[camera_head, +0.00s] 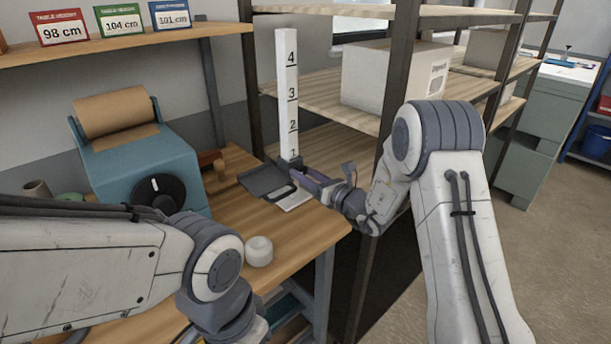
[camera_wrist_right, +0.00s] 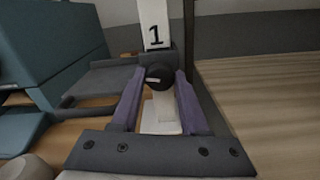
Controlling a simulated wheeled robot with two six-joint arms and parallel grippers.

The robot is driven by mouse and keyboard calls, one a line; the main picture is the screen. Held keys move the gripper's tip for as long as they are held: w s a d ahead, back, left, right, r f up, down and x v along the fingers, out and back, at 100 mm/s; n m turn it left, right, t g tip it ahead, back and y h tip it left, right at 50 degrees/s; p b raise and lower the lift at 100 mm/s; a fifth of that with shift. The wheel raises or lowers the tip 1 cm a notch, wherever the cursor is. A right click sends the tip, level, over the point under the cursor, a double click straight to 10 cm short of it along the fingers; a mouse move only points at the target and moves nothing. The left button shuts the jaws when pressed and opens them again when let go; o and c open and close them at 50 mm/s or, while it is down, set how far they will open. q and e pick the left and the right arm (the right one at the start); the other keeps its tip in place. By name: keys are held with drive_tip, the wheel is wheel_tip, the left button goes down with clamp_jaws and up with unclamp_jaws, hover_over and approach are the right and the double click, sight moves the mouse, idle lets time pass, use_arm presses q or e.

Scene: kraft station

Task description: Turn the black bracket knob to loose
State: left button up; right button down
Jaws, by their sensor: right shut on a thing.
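The black bracket knob (camera_wrist_right: 160,75) is a small round dark knob with a short light mark, in the middle of the right wrist view. The dark bracket (camera_head: 289,162) is at the foot of the post. My right gripper (camera_wrist_right: 160,80) is shut on the knob, with one purple finger on each side; in the head view (camera_head: 303,174) it reaches in from the right. My left arm shows at lower left, but its gripper is out of frame.
A teal machine (camera_head: 140,165) with a brown paper roll (camera_head: 115,105) stands on the wooden bench (camera_head: 300,238). A grey tray (camera_head: 262,181) lies beside the post. A white round object (camera_head: 259,251) is near the bench front. Shelves (camera_head: 330,95) with a white box (camera_head: 390,80) stand behind.

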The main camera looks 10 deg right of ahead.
drive_tip(key=shift+d, duration=0.1)
drive_tip(key=shift+c, duration=2.2)
unclamp_jaws()
drive_tip(key=b+v, duration=0.2)
drive_tip(key=v, duration=0.8)
drive_tip(key=shift+s, duration=0.15)
